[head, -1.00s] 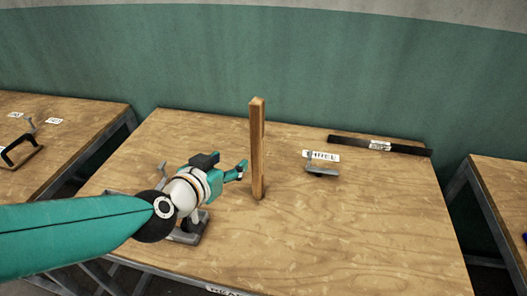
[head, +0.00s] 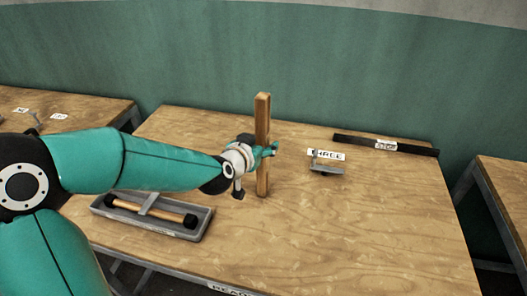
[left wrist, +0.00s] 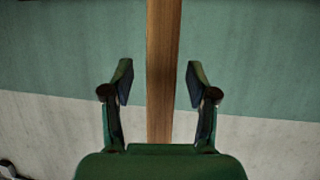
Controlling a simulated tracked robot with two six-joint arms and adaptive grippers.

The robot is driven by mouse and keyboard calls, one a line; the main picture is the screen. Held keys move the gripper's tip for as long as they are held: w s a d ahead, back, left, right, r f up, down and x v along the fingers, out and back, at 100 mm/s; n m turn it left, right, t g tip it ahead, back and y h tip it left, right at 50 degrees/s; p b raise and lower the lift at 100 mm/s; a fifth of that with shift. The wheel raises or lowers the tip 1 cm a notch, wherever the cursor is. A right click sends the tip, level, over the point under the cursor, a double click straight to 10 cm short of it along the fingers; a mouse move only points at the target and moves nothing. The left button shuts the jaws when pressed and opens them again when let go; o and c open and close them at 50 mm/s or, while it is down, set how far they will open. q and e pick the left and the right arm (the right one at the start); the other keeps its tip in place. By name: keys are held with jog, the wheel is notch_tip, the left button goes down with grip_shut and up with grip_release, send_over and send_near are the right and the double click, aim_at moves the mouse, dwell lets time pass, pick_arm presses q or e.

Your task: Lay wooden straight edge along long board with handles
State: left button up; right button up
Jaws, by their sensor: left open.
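The wooden straight edge (head: 262,120) stands upright on the middle table, a tall narrow wooden strip. My left gripper (head: 268,150) is at its middle height, coming from the left. In the left wrist view the strip (left wrist: 163,70) runs up between the two open fingers (left wrist: 158,85), with a gap on both sides, so it is not clamped. I cannot make out a long board with handles in the current views. My right gripper is not in view.
A grey tray (head: 205,222) holding a black-ended wooden rod (head: 150,210) lies under my left arm. A small metal bracket (head: 326,168) stands by a white label (head: 326,155). A black bar (head: 410,149) lies along the back edge. The table's front right is clear.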

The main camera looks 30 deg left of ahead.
aim_at(263, 96)
pick_arm(q)
jog(key=shift+x, duration=0.9)
jog(key=shift+s, duration=0.1)
jog(key=shift+c, duration=0.3)
grip_shut()
jog(key=shift+r, duration=0.25)
jog(key=shift+a+r+p, duration=0.1)
jog(key=shift+r+p, duration=0.2)
jog(key=shift+r, duration=0.35)
notch_tip(263, 96, up, 16)
jog(key=p, duration=0.9)
jog(key=shift+r+p, duration=0.65)
jog(key=shift+r, duration=0.5)
